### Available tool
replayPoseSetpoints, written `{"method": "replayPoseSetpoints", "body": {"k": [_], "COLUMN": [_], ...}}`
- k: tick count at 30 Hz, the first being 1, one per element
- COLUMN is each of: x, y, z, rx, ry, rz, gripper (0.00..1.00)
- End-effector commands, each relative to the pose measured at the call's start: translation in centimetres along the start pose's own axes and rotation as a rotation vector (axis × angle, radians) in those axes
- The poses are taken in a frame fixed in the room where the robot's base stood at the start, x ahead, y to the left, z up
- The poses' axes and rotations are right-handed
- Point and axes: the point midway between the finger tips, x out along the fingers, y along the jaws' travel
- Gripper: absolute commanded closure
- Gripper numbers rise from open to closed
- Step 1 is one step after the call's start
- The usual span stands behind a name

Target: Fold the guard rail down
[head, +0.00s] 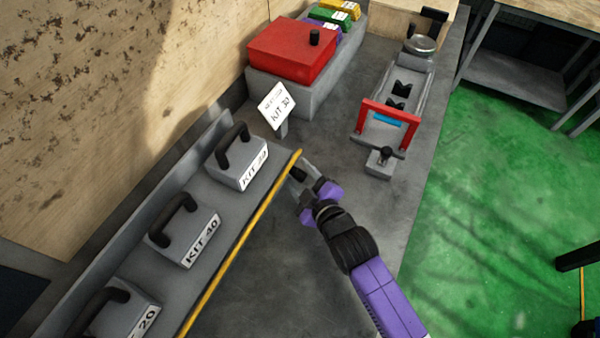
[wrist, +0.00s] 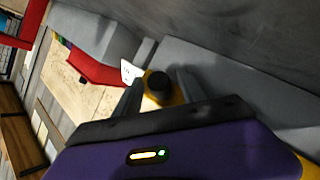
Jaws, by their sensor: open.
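The guard rail (head: 240,241) is a long yellow bar running along the open side of the shelf of grey kit boxes. Its far end is beside my gripper (head: 299,175), and a short yellow part of it shows in the wrist view (wrist: 180,94). A dark round knob (wrist: 158,84) sits at this end of the rail. My purple gripper is open, and in the wrist view its two fingers stand on either side of the knob. I cannot tell whether either finger touches it. The rail's lower mounting is hidden.
Grey boxes with black handles, including KIT 40 (head: 187,229), stand behind the rail. A KIT 30 sign (head: 277,106) and a red box (head: 292,50) are beyond. A fixture with a red frame (head: 388,108) stands to the right. The grey surface between is clear.

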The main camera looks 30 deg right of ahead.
Motion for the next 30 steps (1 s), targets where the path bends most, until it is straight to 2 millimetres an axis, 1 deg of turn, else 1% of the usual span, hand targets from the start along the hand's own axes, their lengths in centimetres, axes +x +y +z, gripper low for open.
{"method": "replayPoseSetpoints", "body": {"k": [9,11,15,16,17,23,30], "x": [0.26,0.26,0.25,0.25,0.24,0.34,0.49], "y": [-0.03,-0.02,-0.02,-0.02,-0.02,-0.27,-0.64], "z": [0.05,0.06,0.05,0.05,0.06,0.30,0.72], "rx": [0.000,0.000,0.000,0.000,0.000,0.008,0.061], "ry": [0.000,-0.001,-0.001,-0.001,-0.001,0.010,0.075], "rz": [0.000,0.000,0.000,0.000,0.000,0.005,0.043], "gripper": [0.52,0.64,0.91,0.97,1.00,1.00,1.00]}}
